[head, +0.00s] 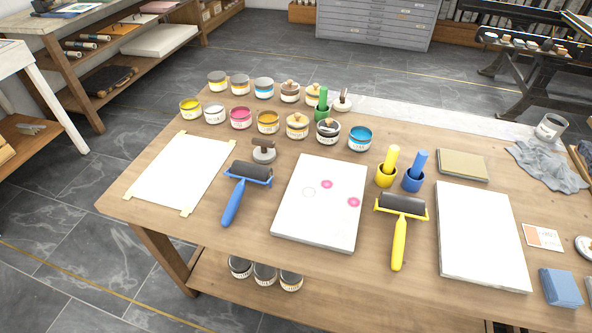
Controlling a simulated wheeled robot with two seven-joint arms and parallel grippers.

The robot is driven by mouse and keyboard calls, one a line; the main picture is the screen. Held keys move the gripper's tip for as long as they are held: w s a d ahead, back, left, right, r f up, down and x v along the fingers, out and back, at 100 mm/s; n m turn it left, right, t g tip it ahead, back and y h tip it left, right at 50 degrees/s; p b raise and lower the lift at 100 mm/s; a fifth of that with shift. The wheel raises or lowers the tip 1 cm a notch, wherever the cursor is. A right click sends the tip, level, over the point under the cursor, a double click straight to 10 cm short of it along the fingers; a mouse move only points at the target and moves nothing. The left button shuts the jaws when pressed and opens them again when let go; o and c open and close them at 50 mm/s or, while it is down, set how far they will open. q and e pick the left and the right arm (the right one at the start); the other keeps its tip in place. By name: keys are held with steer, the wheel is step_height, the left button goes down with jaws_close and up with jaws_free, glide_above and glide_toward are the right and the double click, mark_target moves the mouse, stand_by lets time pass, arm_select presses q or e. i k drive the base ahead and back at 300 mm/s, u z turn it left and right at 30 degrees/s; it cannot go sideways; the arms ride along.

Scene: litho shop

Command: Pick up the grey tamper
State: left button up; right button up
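What looks like the grey tamper (264,154) stands on the wooden table (200,208), with a round grey base and a darker brownish handle on top. It is just above the black roller of the blue-handled brayer (234,200), right of the taped white sheet (180,172). A green tamper-like tool (322,106) stands among the ink tins. A yellow one (386,172) and a blue one (413,180) stand right of the middle. Neither of my grippers is in view.
Several ink tins (241,118) stand in rows behind the grey tamper. A white slab (310,225) with pink spots lies to its right. A yellow-handled brayer (399,240) and another white slab (480,245) lie farther right. Bare wood shows around the tamper.

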mark_target(265, 153)
steer(key=z, duration=2.7)
steer(key=k, duration=1.4)
steer(key=u, duration=1.6)
steer(key=i, duration=0.5)
steer(key=u, duration=0.1)
